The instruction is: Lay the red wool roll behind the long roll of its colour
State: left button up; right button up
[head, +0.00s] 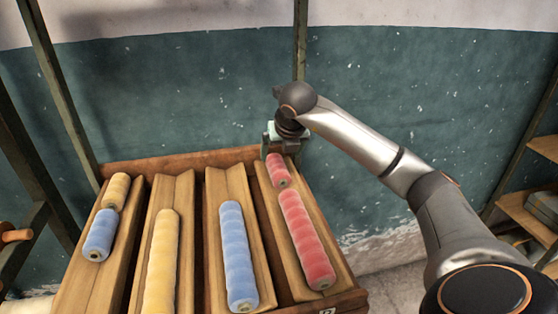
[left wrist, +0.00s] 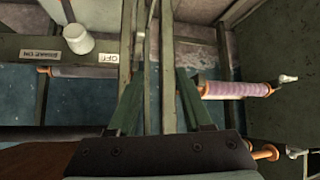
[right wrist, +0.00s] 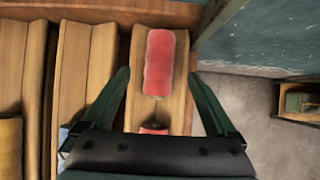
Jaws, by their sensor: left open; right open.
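The short red wool roll (head: 278,170) lies in the rightmost wooden trough, behind the long red roll (head: 305,240), roughly in line with it. In the right wrist view the short red roll (right wrist: 159,62) shows whole, with a small gap to the near end of the long red roll (right wrist: 153,129), which my gripper mostly hides. My right gripper (head: 268,150) is open at the far end of the trough, by the short roll; in its wrist view the fingers (right wrist: 158,76) are apart and do not visibly touch the roll. My left gripper (left wrist: 160,78) is open and empty, away from the troughs.
The other troughs hold a long blue roll (head: 237,255), a long yellow roll (head: 161,262), a short blue roll (head: 100,235) and a short yellow roll (head: 117,191). A green wall stands behind.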

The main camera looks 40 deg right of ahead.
jog(key=v, duration=0.6)
jog(key=shift+r, duration=0.2)
jog(key=shift+s, duration=0.1)
